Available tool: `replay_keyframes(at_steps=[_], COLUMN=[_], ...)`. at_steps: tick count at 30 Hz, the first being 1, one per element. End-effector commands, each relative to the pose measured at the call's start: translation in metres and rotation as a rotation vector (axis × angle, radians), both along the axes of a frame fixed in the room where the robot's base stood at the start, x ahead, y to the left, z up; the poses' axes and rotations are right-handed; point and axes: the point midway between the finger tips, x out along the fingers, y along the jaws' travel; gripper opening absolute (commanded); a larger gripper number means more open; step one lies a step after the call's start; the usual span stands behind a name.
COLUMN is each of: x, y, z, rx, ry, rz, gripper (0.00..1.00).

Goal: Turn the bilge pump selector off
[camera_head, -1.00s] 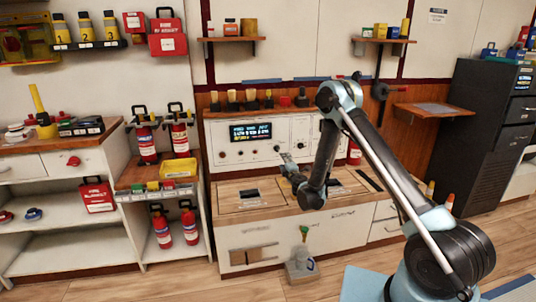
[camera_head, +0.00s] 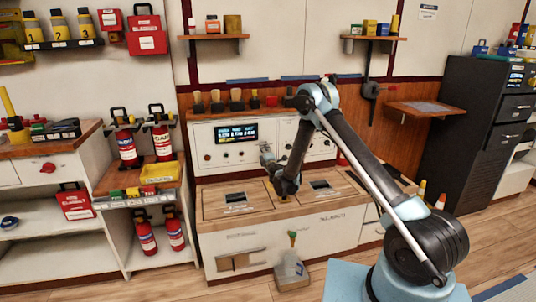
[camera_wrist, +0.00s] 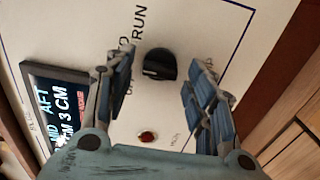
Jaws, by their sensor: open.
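A white control panel (camera_head: 200,134) stands on the wooden counter at the back, with a lit display and several small knobs. In the wrist view a round black selector knob (camera_wrist: 158,64) sits on the white panel face beside the printed word RUN. Other lettering near it is partly covered, so I cannot read a bilge pump label or tell the knob's setting. My gripper (camera_wrist: 166,62) is open, its two blue-padded fingers on either side of the knob in the picture; contact is not visible. In the head view my gripper (camera_head: 267,158) is in front of the panel.
A red indicator (camera_wrist: 148,137) lies below the knob in the wrist view, and the lit display (camera_wrist: 56,112) is to the left. Several brushes stand along the panel's top. A shelf (camera_head: 213,37) hangs above. Fire extinguishers (camera_head: 127,145) stand at the left.

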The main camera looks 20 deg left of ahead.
Motion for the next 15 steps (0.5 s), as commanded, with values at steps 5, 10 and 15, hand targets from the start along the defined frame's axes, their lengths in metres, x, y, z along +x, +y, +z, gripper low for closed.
replay_keyframes(at_steps=[5, 10, 15], x=[0.006, 0.008, 0.01], y=[-0.005, -0.01, -0.012], z=[0.0, 0.0, 0.0], rx=[0.0, 0.0, 0.0], ry=[0.0, 0.0, 0.0], rz=[-0.007, -0.012, -0.014], gripper=[0.5, 0.48, 0.1])
